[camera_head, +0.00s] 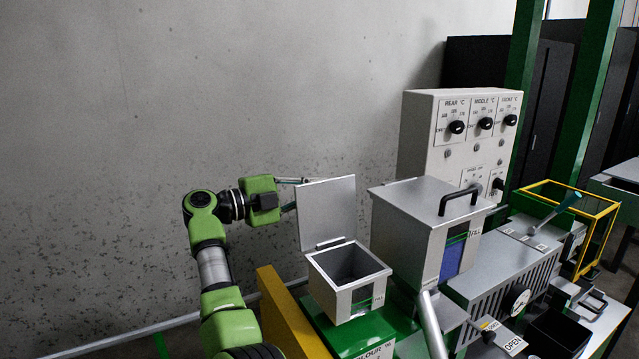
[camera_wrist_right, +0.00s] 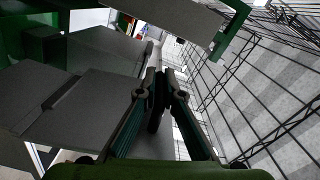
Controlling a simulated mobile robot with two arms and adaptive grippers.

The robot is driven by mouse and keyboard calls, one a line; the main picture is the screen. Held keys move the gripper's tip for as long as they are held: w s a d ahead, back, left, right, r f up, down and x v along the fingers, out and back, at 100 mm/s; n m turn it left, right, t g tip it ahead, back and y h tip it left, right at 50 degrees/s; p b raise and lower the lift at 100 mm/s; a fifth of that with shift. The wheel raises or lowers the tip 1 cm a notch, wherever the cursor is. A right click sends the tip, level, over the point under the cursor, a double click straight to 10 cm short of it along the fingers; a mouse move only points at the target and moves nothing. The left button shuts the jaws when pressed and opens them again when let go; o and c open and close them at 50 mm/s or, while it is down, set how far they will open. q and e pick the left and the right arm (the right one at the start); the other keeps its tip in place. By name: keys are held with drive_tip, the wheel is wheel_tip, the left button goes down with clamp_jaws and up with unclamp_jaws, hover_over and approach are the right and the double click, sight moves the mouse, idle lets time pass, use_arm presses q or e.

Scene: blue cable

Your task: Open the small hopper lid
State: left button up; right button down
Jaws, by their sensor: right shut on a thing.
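The small hopper (camera_head: 347,285) is an open-topped grey box on a green base, in the middle of the head view. Its small hopper lid (camera_head: 327,212) stands up nearly vertical at the hopper's back edge, so the dark inside of the box shows. My right gripper (camera_head: 293,194) is at the left edge of the lid, partly hidden behind it. In the right wrist view the fingers (camera_wrist_right: 160,84) are close together on a dark, narrow part, which seems to belong to the lid. The grip itself is hidden in the head view. My left gripper is not in view.
A larger grey hopper (camera_head: 411,236) with a closed lid and black handle (camera_head: 460,197) stands just right. Behind it is a control box (camera_head: 420,130) with knobs. A yellow panel (camera_head: 288,315) stands left of the small hopper. The space above is free.

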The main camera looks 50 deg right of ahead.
drive_tip(key=shift+s, duration=0.1)
drive_tip(key=c, duration=2.2)
unclamp_jaws()
drive_tip(key=shift+r, duration=0.1)
drive_tip(key=shift+o, duration=0.2)
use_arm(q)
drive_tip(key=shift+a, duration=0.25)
use_arm(e)
drive_tip(key=v, duration=1.2)
drive_tip(key=shift+s, duration=0.1)
